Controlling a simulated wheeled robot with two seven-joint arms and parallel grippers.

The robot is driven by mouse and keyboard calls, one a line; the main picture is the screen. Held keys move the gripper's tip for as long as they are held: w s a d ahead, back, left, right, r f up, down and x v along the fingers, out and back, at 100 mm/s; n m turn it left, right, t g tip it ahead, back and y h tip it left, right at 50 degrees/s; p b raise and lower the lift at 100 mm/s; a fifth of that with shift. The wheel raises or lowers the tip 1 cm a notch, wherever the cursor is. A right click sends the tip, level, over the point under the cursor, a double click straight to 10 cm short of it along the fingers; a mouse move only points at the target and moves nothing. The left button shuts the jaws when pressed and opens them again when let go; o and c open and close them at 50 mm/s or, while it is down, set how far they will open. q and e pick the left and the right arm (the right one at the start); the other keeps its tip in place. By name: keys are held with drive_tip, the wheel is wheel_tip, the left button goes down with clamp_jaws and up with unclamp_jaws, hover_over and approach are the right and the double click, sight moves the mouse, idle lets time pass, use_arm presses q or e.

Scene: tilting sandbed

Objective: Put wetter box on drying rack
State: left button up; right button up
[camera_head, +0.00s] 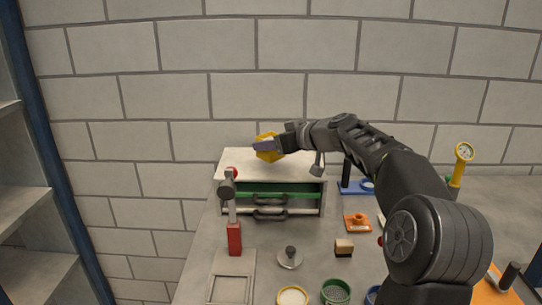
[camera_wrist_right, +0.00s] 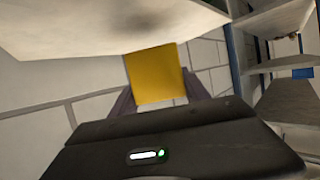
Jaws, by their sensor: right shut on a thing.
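A yellow box (camera_head: 267,148) is held by my right gripper (camera_head: 267,146) over the pale top of a drawer cabinet, near the wall. In the right wrist view the yellow box (camera_wrist_right: 156,72) sits between the gripper's fingers, beside a large pale surface (camera_wrist_right: 110,25). I cannot tell whether the box touches the cabinet top. A shelf unit with grey shelves and a blue post (camera_head: 42,130) stands at the far left; I cannot tell whether it is the drying rack. My left gripper is not in view.
The cabinet (camera_head: 285,162) has dark handles and a green strip. Before it stand a red-based tool (camera_head: 234,238), a pale frame (camera_head: 232,282), a round disc (camera_head: 290,257), a small block (camera_head: 344,247) and several bowls. A yellow gauge (camera_head: 464,153) stands right.

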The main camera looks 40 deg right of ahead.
sight(271, 155)
drive_tip(key=shift+f, duration=1.9)
drive_tip(key=shift+b, duration=0.3)
drive_tip(key=shift+f, duration=0.1)
drive_tip(key=o, duration=1.7)
drive_tip(key=shift+c, duration=0.2)
